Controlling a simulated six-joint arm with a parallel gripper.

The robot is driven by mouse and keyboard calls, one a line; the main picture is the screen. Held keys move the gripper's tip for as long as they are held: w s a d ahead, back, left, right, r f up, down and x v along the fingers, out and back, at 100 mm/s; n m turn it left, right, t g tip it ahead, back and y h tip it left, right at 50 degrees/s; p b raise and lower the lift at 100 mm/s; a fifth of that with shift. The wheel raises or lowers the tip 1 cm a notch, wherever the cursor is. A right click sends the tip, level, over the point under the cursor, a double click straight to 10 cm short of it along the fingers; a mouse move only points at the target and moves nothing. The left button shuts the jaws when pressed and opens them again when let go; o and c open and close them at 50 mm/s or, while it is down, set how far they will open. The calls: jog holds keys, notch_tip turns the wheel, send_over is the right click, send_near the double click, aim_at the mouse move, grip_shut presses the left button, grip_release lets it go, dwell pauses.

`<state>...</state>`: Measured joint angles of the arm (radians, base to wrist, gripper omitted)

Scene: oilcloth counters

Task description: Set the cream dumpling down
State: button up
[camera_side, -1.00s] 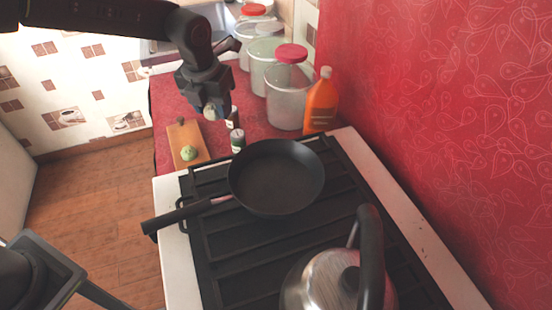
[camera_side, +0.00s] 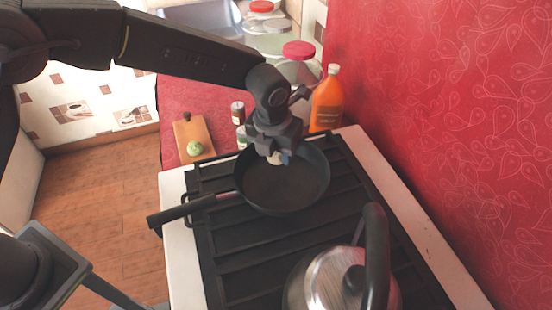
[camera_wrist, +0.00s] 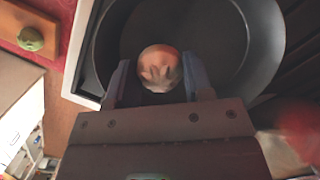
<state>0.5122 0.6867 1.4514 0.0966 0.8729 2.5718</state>
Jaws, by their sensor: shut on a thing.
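My gripper (camera_side: 279,158) is shut on the cream dumpling (camera_side: 274,158) and holds it over the far part of the black frying pan (camera_side: 278,190). In the wrist view the dumpling (camera_wrist: 160,68) is a round, pale orange-cream ball between my two fingers (camera_wrist: 158,80), with the dark pan (camera_wrist: 245,50) behind it. I cannot tell how high the dumpling is above the pan bottom. A green dumpling (camera_side: 195,148) lies on a wooden board (camera_side: 188,130) to the left of the pan; it also shows at the upper left of the wrist view (camera_wrist: 31,39).
The pan stands on a black stove grate (camera_side: 240,245), its handle (camera_side: 180,212) pointing left. A steel kettle (camera_side: 325,280) stands at the front. Behind the pan are small spice jars (camera_side: 238,112), an orange bottle (camera_side: 327,100) and lidded glass jars (camera_side: 299,70). A red wall (camera_side: 440,120) bounds the right.

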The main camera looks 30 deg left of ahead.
aim_at(276, 162)
jog(key=shift+f, duration=1.6)
jog(key=shift+f, duration=0.15)
jog(key=o, duration=0.6)
